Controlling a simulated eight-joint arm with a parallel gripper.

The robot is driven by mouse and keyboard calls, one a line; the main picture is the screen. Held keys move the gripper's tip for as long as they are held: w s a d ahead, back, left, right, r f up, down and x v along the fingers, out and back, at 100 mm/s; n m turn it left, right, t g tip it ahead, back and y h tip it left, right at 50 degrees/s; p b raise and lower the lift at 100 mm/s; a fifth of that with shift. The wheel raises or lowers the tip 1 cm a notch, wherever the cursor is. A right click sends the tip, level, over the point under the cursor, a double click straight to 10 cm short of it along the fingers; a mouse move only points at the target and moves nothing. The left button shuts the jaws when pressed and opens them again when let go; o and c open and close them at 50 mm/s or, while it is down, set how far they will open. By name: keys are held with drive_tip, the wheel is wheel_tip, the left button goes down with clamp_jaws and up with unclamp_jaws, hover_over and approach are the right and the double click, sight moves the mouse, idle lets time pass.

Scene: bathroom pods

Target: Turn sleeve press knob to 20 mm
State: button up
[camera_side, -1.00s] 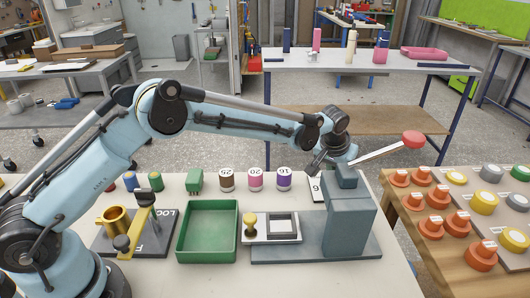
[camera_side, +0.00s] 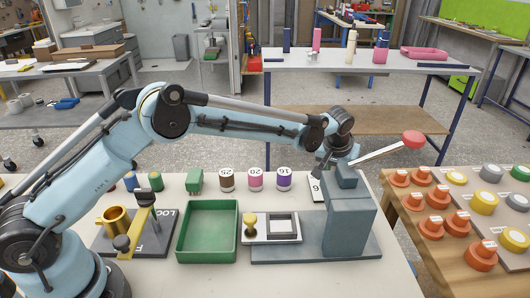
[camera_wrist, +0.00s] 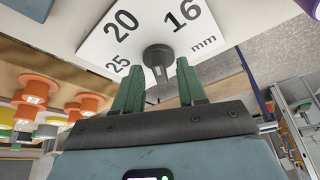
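The sleeve press (camera_side: 348,225) is a blue-grey block on a flat base, with a red-tipped lever (camera_side: 412,139) raised to the right. Its white dial plate (camera_side: 316,190) is partly visible at its left side. In the wrist view the plate (camera_wrist: 98,48) reads 20 at upper left, 16 at upper right and 25 at lower left, with "mm". The dark round knob (camera_wrist: 158,53) has a narrow tab between the fingers. I cannot tell which number it points to. My gripper (camera_wrist: 159,66) is open, with green fingers either side of the tab and gaps showing. It also shows above the plate (camera_side: 323,165).
Sleeves marked 25 (camera_side: 226,180), 20 (camera_side: 255,179) and 16 (camera_side: 284,178) stand left of the press. A green tray (camera_side: 207,230), a white fixture (camera_side: 270,228) and a yellow clamp station (camera_side: 115,219) are nearer my base. Orange knobs (camera_side: 456,223) crowd the right table.

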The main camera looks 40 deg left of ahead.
idle(0.3)
drive_tip(key=m, duration=0.2)
drive_tip(key=m+h, duration=0.1)
drive_tip(key=m, duration=0.1)
drive_tip(key=m+h, duration=0.1)
drive_tip(key=shift+a+m, duration=0.25)
drive_tip(key=shift+m, duration=0.15)
drive_tip(key=v, duration=1.2)
drive_tip(key=s+a+r+n+t, duration=0.1)
drive_tip(key=s+a, duration=0.4)
drive_tip(key=s, duration=0.5)
drive_tip(key=s+a+r+n+t, duration=0.1)
drive_tip(key=s+a+r, duration=0.2)
drive_tip(key=s, duration=0.8)
drive_tip(key=shift+a, duration=1.2)
